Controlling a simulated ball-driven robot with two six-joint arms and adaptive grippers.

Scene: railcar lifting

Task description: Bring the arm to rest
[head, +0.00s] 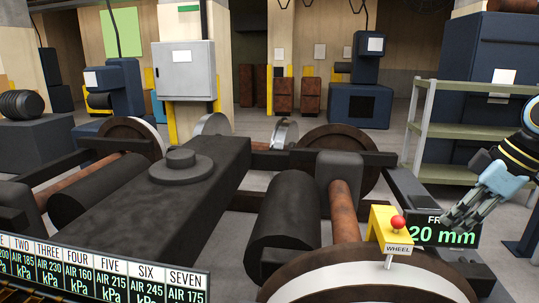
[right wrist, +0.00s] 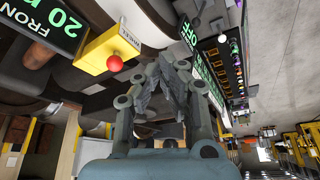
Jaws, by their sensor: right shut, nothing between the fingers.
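My right gripper (head: 452,218) comes in from the right edge of the head view, in front of a dark display reading "20 mm" (head: 425,236). Its fingers are shut and empty; in the right wrist view the gripper (right wrist: 163,75) shows large, with its fingertips together. A yellow box marked "WHEEL" (head: 385,228) with a red knob (head: 397,222) stands left of the gripper and apart from it. The yellow box (right wrist: 98,52) and red knob (right wrist: 115,63) also show in the right wrist view. My left gripper is not in view.
A dark railcar bogie frame (head: 170,195) with wheels fills the middle. A pressure board (head: 110,275) stands at lower left. A green shelf rack (head: 465,125) stands behind my right arm. The right wrist view shows a dark control panel (right wrist: 215,55) right of the gripper.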

